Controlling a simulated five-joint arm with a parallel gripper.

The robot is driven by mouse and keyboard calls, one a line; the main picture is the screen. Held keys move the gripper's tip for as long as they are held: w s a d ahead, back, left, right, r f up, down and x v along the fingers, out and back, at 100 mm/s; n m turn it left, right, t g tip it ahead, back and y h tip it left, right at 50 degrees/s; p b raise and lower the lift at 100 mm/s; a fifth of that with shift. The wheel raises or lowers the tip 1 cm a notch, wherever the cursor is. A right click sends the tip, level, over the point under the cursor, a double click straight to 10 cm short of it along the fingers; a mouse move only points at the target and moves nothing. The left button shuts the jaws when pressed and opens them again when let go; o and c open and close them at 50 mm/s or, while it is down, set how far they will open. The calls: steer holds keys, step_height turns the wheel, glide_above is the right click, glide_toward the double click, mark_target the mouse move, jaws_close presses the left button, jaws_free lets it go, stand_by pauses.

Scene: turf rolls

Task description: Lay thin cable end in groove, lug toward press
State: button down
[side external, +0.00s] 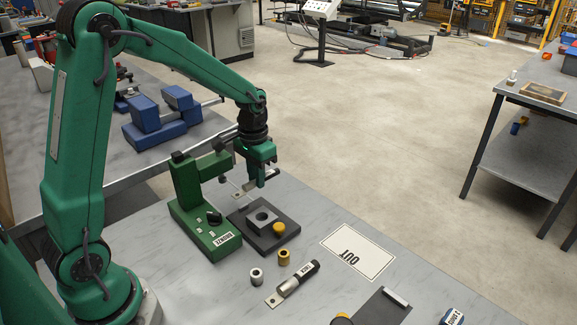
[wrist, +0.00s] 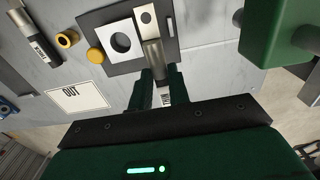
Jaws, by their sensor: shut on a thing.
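My gripper (wrist: 160,74) is shut on the thin cable end, a grey sleeve with a white label (wrist: 166,98). It also shows in the side view below my gripper (side external: 258,160). Its flat silver lug (wrist: 146,18) with a hole sticks out ahead of the fingers. In the side view the lug (side external: 238,194) points left and toward the camera, above the dark plate. The green press (side external: 195,215) stands left of that plate. A grey block with a round hole (side external: 262,218) sits on the dark plate (side external: 278,240). I cannot make out the groove.
A thick cable end (side external: 298,280), a silver ring (side external: 256,276) and a brass ring (side external: 284,257) lie in front. A brass knob (side external: 279,229) is on the plate. The bench between card and plate is clear.

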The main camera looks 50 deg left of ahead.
mark_target(258, 207)
steer(key=shift+a+f, duration=0.25)
steer(key=shift+f, duration=0.15)
steer(key=shift+f, duration=0.25)
steer(key=shift+f, duration=2.85)
steer(key=shift+f, duration=0.4)
steer(key=c, duration=1.3)
jaws_free()
steer(key=shift+o, duration=0.2)
steer(key=shift+r, duration=0.15)
steer(key=shift+r, duration=3.8)
